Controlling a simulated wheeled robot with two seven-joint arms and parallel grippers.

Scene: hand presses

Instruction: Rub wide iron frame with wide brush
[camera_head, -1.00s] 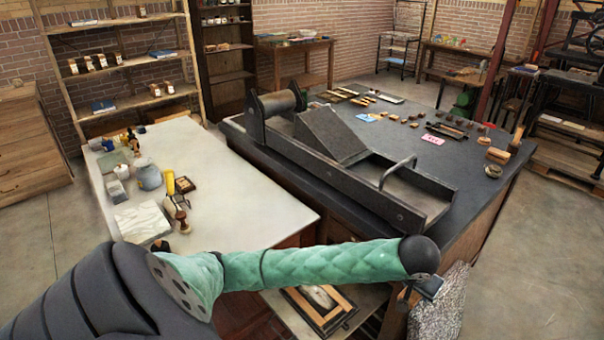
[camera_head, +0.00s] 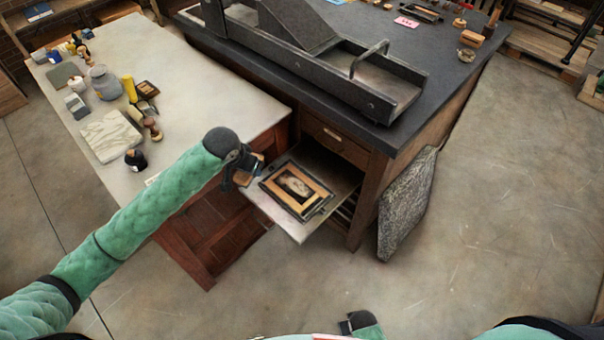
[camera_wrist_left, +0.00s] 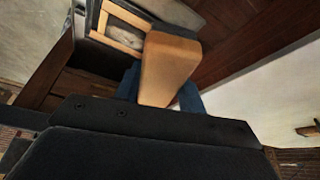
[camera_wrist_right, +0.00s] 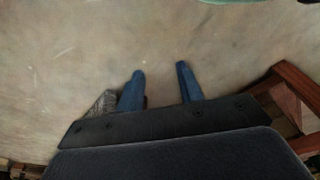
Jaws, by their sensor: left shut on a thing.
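The wide iron frame (camera_head: 282,205) is a dark rectangle with a wooden inner border around a pale panel. It lies flat on a pulled-out shelf, and part of it shows in the left wrist view (camera_wrist_left: 122,38). My left gripper (camera_head: 243,172) is shut on the wide brush, a tan wooden block (camera_wrist_left: 168,66), just left of the frame in the head view. The brush's bristles are hidden, and I cannot tell whether it touches the frame. My right gripper (camera_wrist_right: 160,77) is open and empty over the floor; part of it shows at the bottom of the head view (camera_head: 360,322).
The shelf (camera_head: 302,235) juts from under the dark press table (camera_head: 440,95). A pale table (camera_head: 210,95) with jars and tools stands left of it. A speckled slab (camera_head: 405,205) leans against the press table.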

